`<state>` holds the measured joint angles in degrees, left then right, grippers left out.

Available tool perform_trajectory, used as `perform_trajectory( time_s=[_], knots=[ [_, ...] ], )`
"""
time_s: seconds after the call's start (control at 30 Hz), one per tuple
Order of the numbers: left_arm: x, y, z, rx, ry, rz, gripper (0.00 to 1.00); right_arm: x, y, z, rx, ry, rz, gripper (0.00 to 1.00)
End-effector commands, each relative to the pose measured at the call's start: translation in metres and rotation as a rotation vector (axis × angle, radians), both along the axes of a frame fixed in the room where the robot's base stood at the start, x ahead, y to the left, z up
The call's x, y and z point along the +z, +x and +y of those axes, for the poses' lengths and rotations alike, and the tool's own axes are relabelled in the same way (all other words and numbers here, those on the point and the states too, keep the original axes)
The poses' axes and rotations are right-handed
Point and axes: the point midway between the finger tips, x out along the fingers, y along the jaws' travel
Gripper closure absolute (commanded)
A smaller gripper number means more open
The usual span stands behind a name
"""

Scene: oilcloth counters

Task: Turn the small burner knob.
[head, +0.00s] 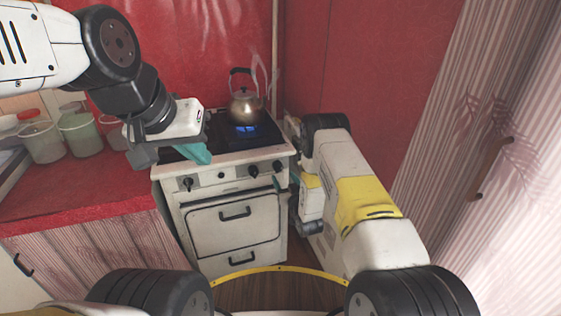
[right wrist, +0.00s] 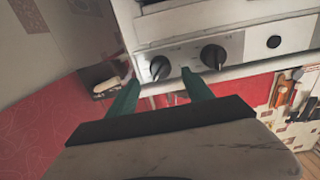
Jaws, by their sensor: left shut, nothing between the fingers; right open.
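The white stove (head: 230,195) has black knobs along its front panel. The rightmost knob (head: 278,166) and the knob left of it (head: 253,171) are in the head view. The right wrist view appears upside down; there the end knob (right wrist: 160,67) lies between my finger lines and its neighbour (right wrist: 213,56) lies outside them. I cannot read which knob is the small burner's. My right gripper (right wrist: 160,77) is open in front of the end knob; contact cannot be told. In the head view it is mostly hidden by my arm. My left gripper (head: 203,155) is shut and empty above the stove's left front.
A metal kettle (head: 246,107) stands at the back of the stovetop, with a blue flame (head: 244,129) in front of it. Jars (head: 80,132) stand on the red counter (head: 85,205) at left. A red wall (head: 350,85) closes in on the right.

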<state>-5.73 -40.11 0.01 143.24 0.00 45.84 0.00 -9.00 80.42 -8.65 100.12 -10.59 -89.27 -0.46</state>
Motion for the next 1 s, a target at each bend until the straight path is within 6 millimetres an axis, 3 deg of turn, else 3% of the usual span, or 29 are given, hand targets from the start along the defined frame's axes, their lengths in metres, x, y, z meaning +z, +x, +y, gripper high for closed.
perform_trajectory(
  time_s=[0.33, 0.73, 1.0],
  knots=[
    [0.000, 0.000, 0.000, 0.000, 0.000, 0.000, 1.00, 0.001, 0.050, 0.016, 0.000, 0.000, -0.001, 0.40],
    [0.000, 0.000, 0.000, 0.000, 0.000, 0.000, 1.00, 0.000, 0.059, 0.019, -0.001, 0.000, 0.002, 0.40],
    [0.000, 0.000, 0.000, 0.000, 0.000, 0.000, 1.00, 0.001, 0.059, 0.019, -0.001, 0.000, 0.002, 0.93]
  ],
)
